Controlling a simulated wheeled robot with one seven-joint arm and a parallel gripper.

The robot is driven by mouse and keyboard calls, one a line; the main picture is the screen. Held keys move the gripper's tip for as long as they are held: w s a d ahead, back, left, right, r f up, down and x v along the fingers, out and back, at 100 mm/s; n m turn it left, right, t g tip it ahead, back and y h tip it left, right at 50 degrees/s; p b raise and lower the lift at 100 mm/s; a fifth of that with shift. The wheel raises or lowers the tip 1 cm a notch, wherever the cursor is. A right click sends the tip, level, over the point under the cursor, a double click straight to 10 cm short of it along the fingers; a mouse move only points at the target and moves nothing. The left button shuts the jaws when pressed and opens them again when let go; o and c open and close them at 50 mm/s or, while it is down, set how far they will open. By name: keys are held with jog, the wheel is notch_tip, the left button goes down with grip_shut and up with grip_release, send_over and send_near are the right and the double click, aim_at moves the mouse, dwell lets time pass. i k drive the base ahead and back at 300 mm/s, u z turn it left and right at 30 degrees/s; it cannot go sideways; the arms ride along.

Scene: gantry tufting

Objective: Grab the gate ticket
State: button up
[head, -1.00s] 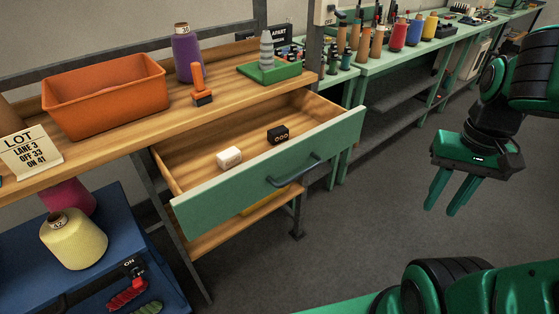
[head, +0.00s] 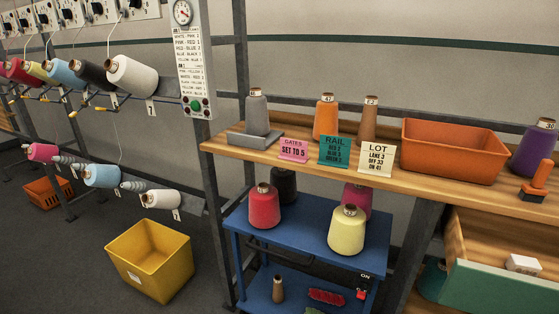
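The gate ticket is a small pink card (head: 293,150) reading "GATES SET TO 5". It stands tilted back near the front edge of the wooden shelf, at the left end. A teal "RAIL" card (head: 334,152) stands just right of it, and a cream "LOT" card (head: 377,159) stands right of that. A grey cone on a grey stand (head: 254,138) is behind and left of the pink card. My gripper is not in the current view.
The wooden shelf (head: 222,146) also carries orange and brown cones and an orange bin (head: 454,151). Below is a blue cart (head: 310,232) with several cones. An open drawer (head: 490,288) juts out at lower right. A yellow bin (head: 150,261) stands on the floor, left.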

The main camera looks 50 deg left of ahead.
aim_at(293, 150)
jog(key=i, duration=0.3)
jog(key=u, duration=3.5)
jog(key=i, duration=0.25)
jog(key=u, duration=0.35)
